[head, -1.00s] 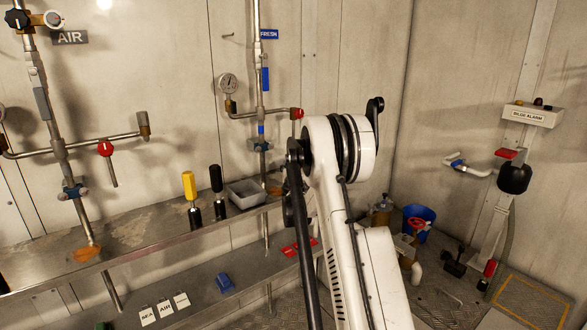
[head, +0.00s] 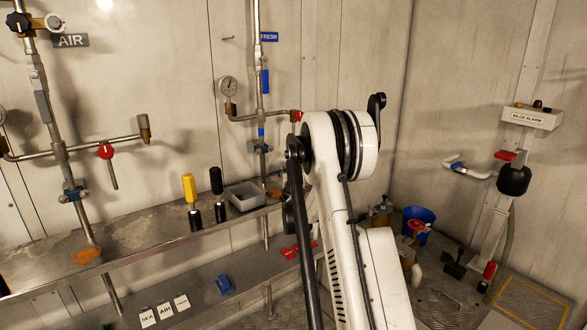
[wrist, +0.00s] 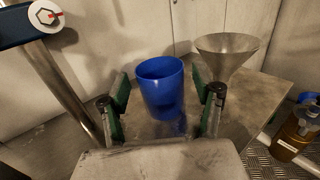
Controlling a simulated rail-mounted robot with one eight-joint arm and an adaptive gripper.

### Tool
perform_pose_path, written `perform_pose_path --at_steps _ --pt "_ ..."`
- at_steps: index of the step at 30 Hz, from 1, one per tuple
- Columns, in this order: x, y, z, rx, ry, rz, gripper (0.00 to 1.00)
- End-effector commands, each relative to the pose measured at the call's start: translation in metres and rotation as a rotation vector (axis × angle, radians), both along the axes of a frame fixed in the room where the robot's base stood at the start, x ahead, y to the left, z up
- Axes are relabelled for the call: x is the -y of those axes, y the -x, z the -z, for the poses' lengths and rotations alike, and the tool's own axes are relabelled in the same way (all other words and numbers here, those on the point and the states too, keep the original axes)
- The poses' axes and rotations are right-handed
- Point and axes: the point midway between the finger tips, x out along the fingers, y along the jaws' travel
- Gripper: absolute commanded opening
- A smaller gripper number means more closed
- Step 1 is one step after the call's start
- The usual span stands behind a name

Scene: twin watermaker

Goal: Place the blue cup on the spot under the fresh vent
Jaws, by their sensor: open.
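The blue cup (wrist: 160,88) stands upright on a grey metal surface (wrist: 265,100) in the wrist view. My gripper (wrist: 161,90) is open, with one green-padded finger to each side of the cup in the picture. A gap shows between each finger and the cup; I cannot tell how deep the cup is between them. In the head view, my arm hides the gripper and the cup. The blue FRESH sign (head: 269,37) is on the back wall beside a vertical pipe (head: 259,60). The spot under the vent is not clearly identifiable.
A metal funnel (wrist: 226,52) stands close behind the right finger. A slanted pipe (wrist: 65,85) is at the left. In the head view, yellow-handled (head: 190,188) and black-handled (head: 216,182) tools and a grey tray (head: 247,195) are on the shelf. A blue bucket (head: 424,214) is on the floor.

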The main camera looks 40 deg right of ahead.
Motion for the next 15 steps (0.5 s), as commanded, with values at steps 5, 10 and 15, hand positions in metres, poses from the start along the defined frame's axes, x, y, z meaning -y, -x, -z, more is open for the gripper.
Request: perform_pose_path --at_steps 5,10,15 --pt "-0.025 0.030 -0.002 0.000 0.000 0.000 0.63" --pt "-0.044 0.054 -0.001 0.000 0.000 0.000 0.63" --pt "-0.057 0.069 -0.001 0.000 0.000 0.000 0.63"
